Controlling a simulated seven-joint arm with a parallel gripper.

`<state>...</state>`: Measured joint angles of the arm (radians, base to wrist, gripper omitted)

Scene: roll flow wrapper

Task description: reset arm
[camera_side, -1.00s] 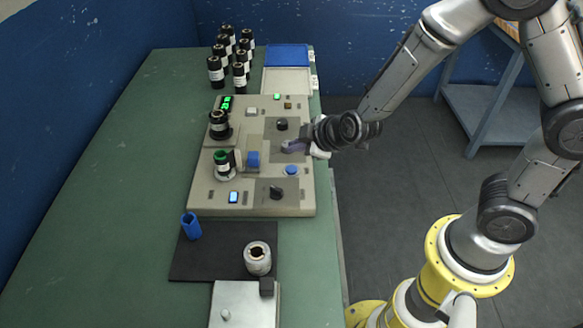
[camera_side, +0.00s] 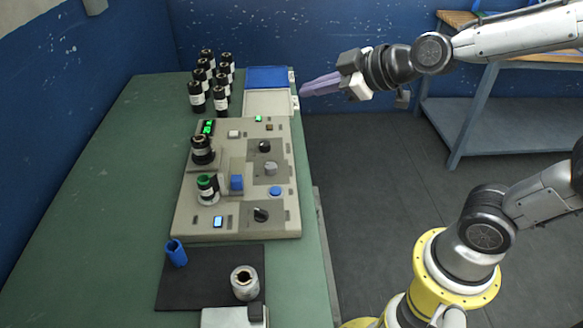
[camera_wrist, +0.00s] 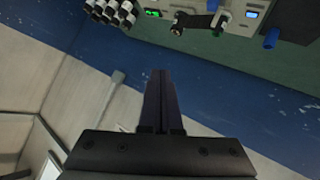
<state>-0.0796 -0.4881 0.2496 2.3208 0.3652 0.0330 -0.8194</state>
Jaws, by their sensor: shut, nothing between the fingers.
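My gripper (camera_side: 318,86) is shut and empty. In the side view it is raised in the air to the right of the bench, near the blue and white trays, with its purple-grey fingers pointing left. In the wrist view the closed fingers (camera_wrist: 159,95) lie together at the centre, in front of the blue wall. The control panel (camera_side: 182,226) lies on the green bench, with knobs, a blue button (camera_side: 275,191) and a lit blue screen (camera_side: 218,222). My gripper is clear of the panel and touches nothing.
Several black bottles (camera_side: 197,97) stand at the bench's far end beside the blue tray (camera_side: 268,77). A blue cup (camera_side: 176,252) and a metal cylinder (camera_side: 245,282) are on the black mat (camera_side: 190,290). A grey-blue table (camera_side: 500,120) stands behind my arm. Open air surrounds my gripper.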

